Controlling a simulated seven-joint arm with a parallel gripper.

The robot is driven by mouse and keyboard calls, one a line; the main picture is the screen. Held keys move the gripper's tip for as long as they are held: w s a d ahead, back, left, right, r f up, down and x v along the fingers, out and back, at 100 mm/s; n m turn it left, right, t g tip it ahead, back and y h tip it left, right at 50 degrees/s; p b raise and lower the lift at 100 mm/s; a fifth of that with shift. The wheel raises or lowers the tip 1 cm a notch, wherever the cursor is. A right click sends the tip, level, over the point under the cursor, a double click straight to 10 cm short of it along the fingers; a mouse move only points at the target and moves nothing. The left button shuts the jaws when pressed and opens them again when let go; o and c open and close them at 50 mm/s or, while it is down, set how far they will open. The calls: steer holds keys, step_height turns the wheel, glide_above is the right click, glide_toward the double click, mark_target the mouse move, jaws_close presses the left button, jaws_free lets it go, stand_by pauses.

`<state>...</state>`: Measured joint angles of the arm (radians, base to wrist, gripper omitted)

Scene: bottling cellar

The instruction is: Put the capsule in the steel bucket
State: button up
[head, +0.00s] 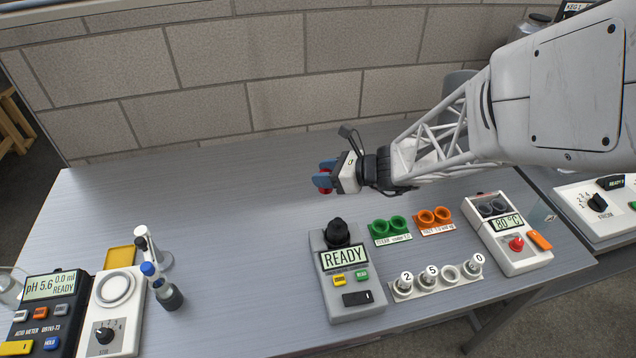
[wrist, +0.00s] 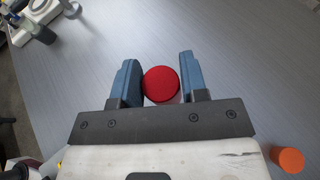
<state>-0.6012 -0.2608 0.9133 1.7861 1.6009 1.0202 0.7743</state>
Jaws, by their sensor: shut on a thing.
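My gripper (head: 325,178) is above the grey table, left of the arm and near the middle. Its blue fingers are shut on a red round-topped piece, which looks like the capsule (wrist: 161,84). In the wrist view the red top sits between the two fingers (wrist: 153,82). In the head view only a little red shows between the fingers, and the rest is hidden.
An orange cylinder (wrist: 288,160) stands on the table (head: 200,215) in the wrist view. A READY device (head: 345,275), green cups (head: 389,227), orange cups (head: 434,217) and a numbered weight rack (head: 438,280) stand in front. Meters stand at left; the table's left middle is clear.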

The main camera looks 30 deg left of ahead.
steer(key=shift+f, duration=0.1)
steer(key=shift+f, duration=3.05)
steer(key=shift+f, duration=1.85)
steer(key=shift+f, duration=0.15)
steer(key=o, duration=0.6)
steer(key=shift+r, duration=0.2)
steer(key=shift+w+d+r, duration=0.15)
steer(key=shift+d+r, duration=0.1)
steer(key=shift+d, duration=0.35)
steer(key=v, duration=1)
steer(key=shift+d+r, duration=0.15)
steer(key=shift+d, duration=0.15)
